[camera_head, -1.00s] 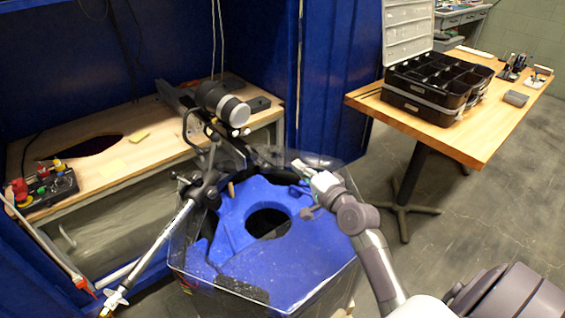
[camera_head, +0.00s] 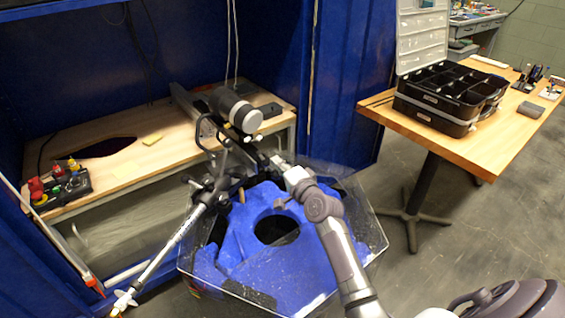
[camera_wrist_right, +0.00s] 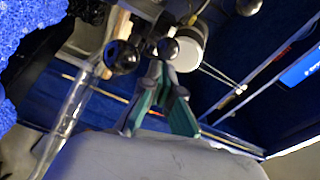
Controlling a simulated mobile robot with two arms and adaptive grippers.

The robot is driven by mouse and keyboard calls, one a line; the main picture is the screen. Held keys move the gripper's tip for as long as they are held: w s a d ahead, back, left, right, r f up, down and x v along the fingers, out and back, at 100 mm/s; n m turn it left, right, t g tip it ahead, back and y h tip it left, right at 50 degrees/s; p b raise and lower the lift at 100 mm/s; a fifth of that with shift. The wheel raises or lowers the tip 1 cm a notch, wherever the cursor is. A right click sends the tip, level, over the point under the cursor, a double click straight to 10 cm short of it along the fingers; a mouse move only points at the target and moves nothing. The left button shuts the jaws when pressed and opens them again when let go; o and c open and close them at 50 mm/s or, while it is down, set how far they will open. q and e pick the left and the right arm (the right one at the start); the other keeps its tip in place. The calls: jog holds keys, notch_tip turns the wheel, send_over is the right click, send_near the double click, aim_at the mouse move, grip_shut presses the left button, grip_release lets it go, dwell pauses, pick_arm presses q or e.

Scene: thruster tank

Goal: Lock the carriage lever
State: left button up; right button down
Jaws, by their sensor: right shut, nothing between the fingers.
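The carriage (camera_head: 240,112) is a black rail assembly with a thick black and white cylinder, reaching from the bench over the tank. Round black knobs show beside my gripper in the right wrist view, one at the left (camera_wrist_right: 121,56) and one just past the fingertips (camera_wrist_right: 168,48). I cannot tell which knob belongs to the lever. My right gripper (camera_head: 279,161) is at the tank's back edge, just right of the carriage mechanism. Its teal fingers (camera_wrist_right: 164,66) are shut and empty, tips close to the nearer knob; contact is unclear. My left gripper is not in view.
A clear-walled tank (camera_head: 372,225) with a blue insert (camera_head: 225,265) stands below my right arm. A thruster shaft (camera_head: 172,242) slants down at its left. A control box (camera_head: 68,187) sits on the wooden bench (camera_head: 178,150). A table (camera_head: 455,145) with an open toolbox stands right.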

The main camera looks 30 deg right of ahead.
jog(key=h+p, duration=0.1)
jog(key=p, duration=0.1)
jog(key=a+m+h+p, duration=0.1)
jog(key=p, duration=0.1)
jog(key=shift+a+r+m+p, duration=0.3)
jog(key=shift+s+a+f, duration=0.1)
jog(key=shift+a+f, duration=0.1)
jog(key=shift+a, duration=0.3)
jog(key=shift+f, duration=0.1)
